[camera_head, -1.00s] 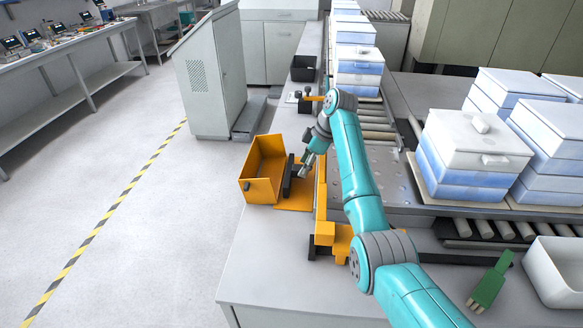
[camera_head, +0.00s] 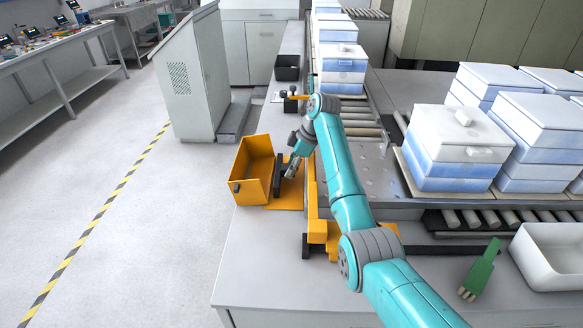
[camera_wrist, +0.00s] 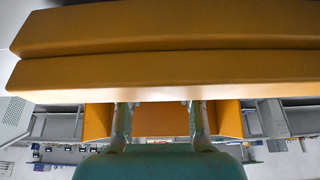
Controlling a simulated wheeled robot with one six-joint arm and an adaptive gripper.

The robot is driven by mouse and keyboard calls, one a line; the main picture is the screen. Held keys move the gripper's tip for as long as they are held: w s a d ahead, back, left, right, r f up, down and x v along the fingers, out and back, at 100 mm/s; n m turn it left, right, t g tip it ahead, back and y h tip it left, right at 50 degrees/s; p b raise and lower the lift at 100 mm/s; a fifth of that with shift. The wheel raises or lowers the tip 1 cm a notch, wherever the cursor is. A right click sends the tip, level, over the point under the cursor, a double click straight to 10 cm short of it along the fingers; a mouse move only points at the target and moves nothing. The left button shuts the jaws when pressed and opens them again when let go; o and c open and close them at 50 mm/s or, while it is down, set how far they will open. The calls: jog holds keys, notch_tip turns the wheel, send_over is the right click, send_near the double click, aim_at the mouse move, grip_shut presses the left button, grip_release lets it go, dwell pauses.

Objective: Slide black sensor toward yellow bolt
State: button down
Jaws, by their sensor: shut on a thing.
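My gripper (camera_head: 290,171) is low beside an open orange box. Its tips meet a dark upright piece (camera_head: 278,180), which I take for the black sensor, at the box's right side. In the wrist view the fingers (camera_wrist: 160,118) stand apart and their tips run behind a broad orange bar (camera_wrist: 160,70); the held thing is hidden there. A yellow-orange fixture (camera_head: 317,234) with a black block (camera_head: 306,247) stands nearer, partly behind my arm. I cannot make out which part is the yellow bolt.
The orange box (camera_head: 252,172) sits at the bench's left edge. A long orange rail (camera_head: 312,195) runs just right of my gripper. White-blue boxes (camera_head: 450,150) stand on a tray at right. A green brush (camera_head: 480,272) and white bin (camera_head: 550,258) are front right.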

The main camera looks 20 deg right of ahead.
jog(key=shift+w+d, duration=0.25)
jog(key=shift+w, duration=0.5)
jog(key=shift+w+d, duration=0.25)
jog(key=shift+w, duration=0.5)
jog(key=shift+w+d, duration=0.25)
jog(key=shift+w, duration=0.5)
jog(key=shift+r, duration=0.1)
jog(key=c, duration=0.7)
grip_release()
jog(key=shift+w, duration=0.1)
jog(key=shift+c, duration=0.2)
jog(key=v, duration=1.1)
jog(key=shift+r, duration=0.4)
jog(key=shift+d, duration=0.2)
